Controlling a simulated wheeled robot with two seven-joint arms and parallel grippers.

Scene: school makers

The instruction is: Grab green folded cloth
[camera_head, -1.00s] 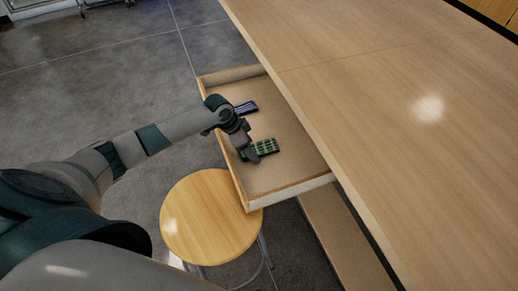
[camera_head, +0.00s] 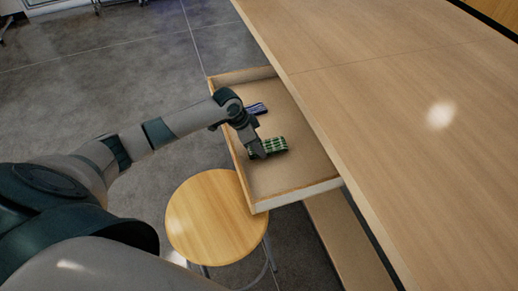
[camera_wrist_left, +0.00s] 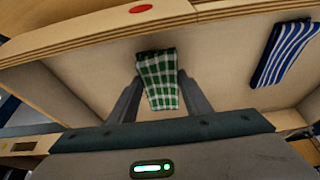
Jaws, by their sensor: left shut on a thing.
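My left gripper (camera_head: 259,154) reaches down into the drawer and is shut on the cloth. In the left wrist view the green cloth (camera_wrist_left: 160,80) lies between the two fingers. Whether the cloth still touches the drawer floor cannot be told. My right gripper is not in view.
A blue striped cloth (camera_head: 256,109) lies farther back in the drawer (camera_head: 305,170). A round wooden stool (camera_head: 215,220) stands close to the drawer's front left corner. The large tabletop (camera_head: 400,110) overhangs on the right and is bare.

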